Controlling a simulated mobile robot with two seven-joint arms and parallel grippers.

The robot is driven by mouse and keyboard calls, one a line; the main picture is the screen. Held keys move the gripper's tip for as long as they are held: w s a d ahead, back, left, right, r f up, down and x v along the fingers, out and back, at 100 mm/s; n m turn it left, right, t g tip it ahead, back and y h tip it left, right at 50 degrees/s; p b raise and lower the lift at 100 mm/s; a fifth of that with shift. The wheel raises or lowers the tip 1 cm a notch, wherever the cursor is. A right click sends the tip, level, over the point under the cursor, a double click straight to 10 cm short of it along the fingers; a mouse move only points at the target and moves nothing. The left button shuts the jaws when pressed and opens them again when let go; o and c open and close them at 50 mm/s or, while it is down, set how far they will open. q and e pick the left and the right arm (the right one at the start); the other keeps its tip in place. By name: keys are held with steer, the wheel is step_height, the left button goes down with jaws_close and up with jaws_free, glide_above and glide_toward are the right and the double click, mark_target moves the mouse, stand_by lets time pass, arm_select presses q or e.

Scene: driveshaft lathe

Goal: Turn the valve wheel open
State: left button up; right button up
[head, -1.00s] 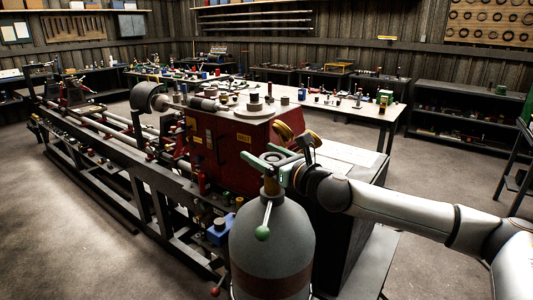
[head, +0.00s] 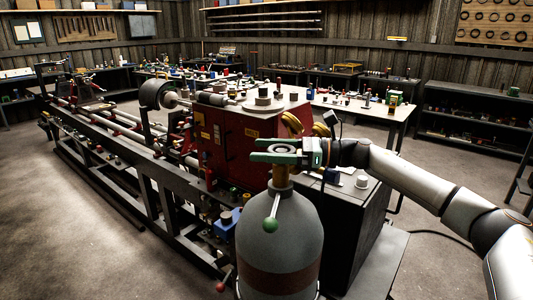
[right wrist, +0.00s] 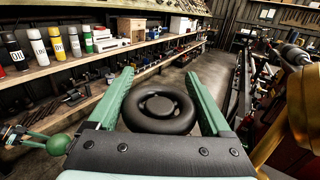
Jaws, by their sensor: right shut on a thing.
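The valve wheel (right wrist: 160,108) is a dark round ring with a hub, seen close up in the right wrist view. It sits on the brass neck (head: 280,176) of a grey gas cylinder (head: 280,235) in the head view. My right gripper (head: 257,150) lies level at the top of that neck, reaching in from the right. Its two green fingers are shut on the wheel, one on each side, with their tips reaching past it. In the head view the fingers partly hide the wheel. My left gripper is not in view.
A thin lever with a green ball (head: 270,225) hangs at the cylinder's front. A red machine housing (head: 225,145) and long lathe bed stand behind and left. Yellow-brass gauges (head: 292,124) stand close behind the gripper. A dark cabinet (head: 350,225) is at right.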

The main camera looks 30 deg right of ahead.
steer(key=shift+s+n+g+y, duration=0.1)
steer(key=shift+n+g+y, duration=0.2)
steer(key=shift+n+g, duration=0.15)
steer(key=o, duration=1.2)
steer(key=shift+a+g, duration=0.1)
steer(key=shift+g, duration=0.15)
steer(key=shift+c, duration=0.2)
steer(key=b+v, duration=0.4)
steer(key=v, duration=0.8)
steer(key=shift+d, duration=0.2)
steer(key=shift+s+f, duration=0.1)
steer(key=shift+s, duration=0.05)
